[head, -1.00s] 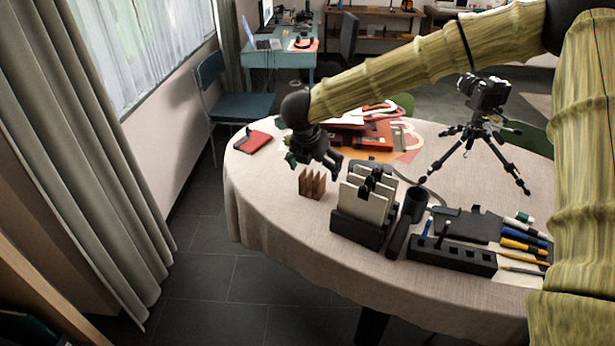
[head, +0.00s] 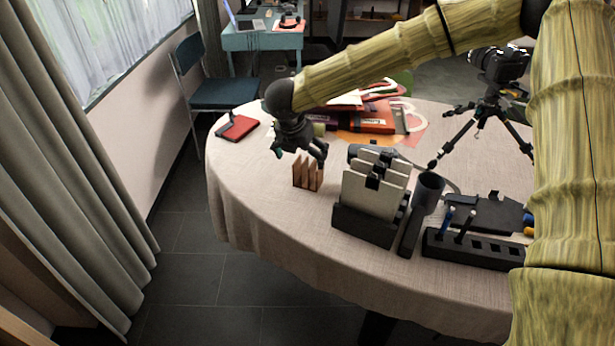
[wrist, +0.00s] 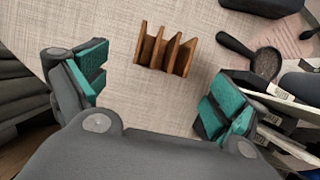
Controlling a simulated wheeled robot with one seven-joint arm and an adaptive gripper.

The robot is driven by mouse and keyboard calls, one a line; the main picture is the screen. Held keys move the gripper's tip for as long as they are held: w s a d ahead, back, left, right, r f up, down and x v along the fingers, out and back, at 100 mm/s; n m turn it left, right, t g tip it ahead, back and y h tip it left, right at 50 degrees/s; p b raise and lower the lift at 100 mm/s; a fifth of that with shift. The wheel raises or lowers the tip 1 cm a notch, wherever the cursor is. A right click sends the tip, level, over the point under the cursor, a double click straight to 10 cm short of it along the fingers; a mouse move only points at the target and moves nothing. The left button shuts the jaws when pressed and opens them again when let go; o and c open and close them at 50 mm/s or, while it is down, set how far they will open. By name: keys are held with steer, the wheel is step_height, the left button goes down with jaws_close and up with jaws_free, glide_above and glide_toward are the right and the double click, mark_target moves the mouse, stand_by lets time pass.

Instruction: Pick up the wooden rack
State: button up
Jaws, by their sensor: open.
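The wooden rack (head: 308,174) is a small brown piece with several upright slats. It stands on the cloth-covered round table (head: 262,215), left of the black card holder. In the wrist view the rack (wrist: 166,50) lies ahead of my gripper (wrist: 155,95), between the lines of its two spread fingers with green pads. My gripper (head: 300,153) is open and empty. In the head view it is just above and behind the rack, pointing down. The fingers do not appear to touch the rack.
A black holder (head: 362,225) with pale cards stands close right of the rack. A red notebook (head: 237,128) lies left. The table is clear left of the rack.

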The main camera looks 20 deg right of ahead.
mark_target(309, 172)
steer(key=shift+p+x, duration=0.45)
steer(key=shift+x, duration=4.65)
steer(key=shift+d, duration=0.25)
steer(key=c, duration=1.1)
